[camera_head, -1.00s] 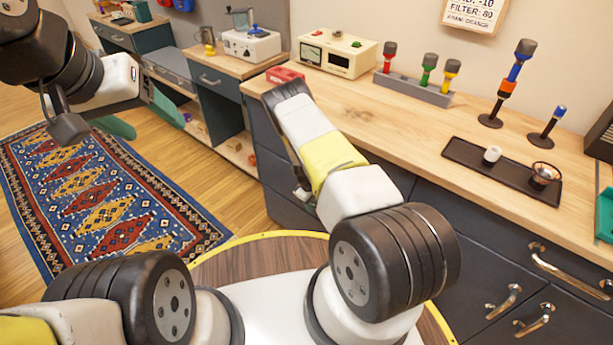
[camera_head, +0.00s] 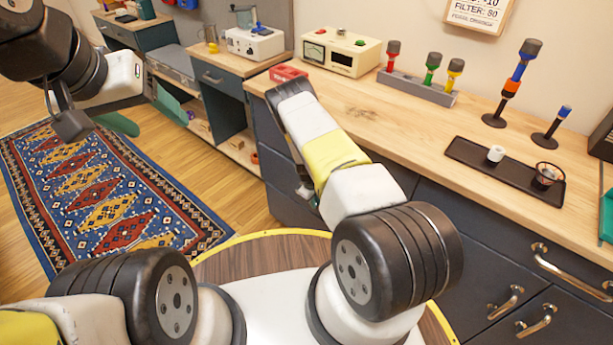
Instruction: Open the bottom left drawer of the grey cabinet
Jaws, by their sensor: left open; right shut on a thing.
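The grey cabinet (camera_head: 462,258) is the long dark unit under a wooden top. At its left end, a lower drawer (camera_head: 286,206) shows partly behind my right arm. My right gripper (camera_head: 305,191) is low by that drawer's front and mostly hidden by my forearm. It is shut, seemingly on the drawer's handle; the contact itself is hidden. I cannot tell how far the drawer stands out. My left gripper (camera_head: 144,114) is at the upper left, above the rug and away from the grey cabinet. Its green fingers are apart and empty.
The worktop (camera_head: 400,125) holds a meter box (camera_head: 343,52), a rack of coloured tools (camera_head: 420,88) and a black tray (camera_head: 480,165). Metal handles (camera_head: 560,268) stick out at the right. A patterned rug (camera_head: 100,195) covers open floor at the left.

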